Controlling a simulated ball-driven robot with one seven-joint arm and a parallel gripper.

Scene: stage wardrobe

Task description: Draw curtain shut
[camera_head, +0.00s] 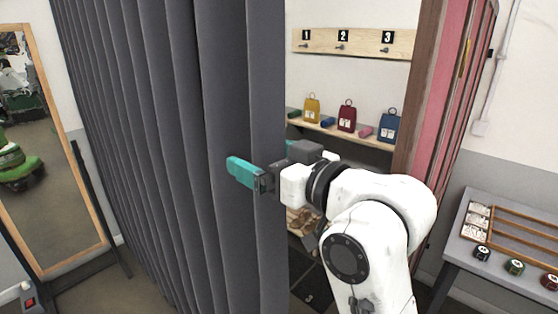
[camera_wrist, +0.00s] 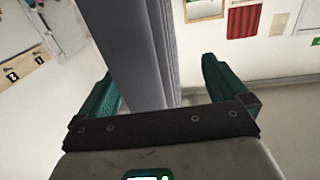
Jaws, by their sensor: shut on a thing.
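The dark grey pleated curtain (camera_head: 140,130) hangs from above the head view and spans its left half. Its right edge stands beside an opening, through which shelves show. My gripper (camera_head: 262,164) is at that edge at mid-height, with one teal finger on the curtain's near face. The other finger is partly hidden behind the edge. In the wrist view, the curtain edge (camera_wrist: 135,45) runs between the two teal fingers of my gripper (camera_wrist: 158,85). My gripper is shut on the curtain.
A red curtain or panel (camera_head: 455,110) with a brown post (camera_head: 416,90) stands right of the opening. Behind are a numbered hook board (camera_head: 360,44) and bags on a shelf (camera_head: 345,133). A mirror (camera_head: 55,200) stands left, a grey table (camera_head: 478,268) right.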

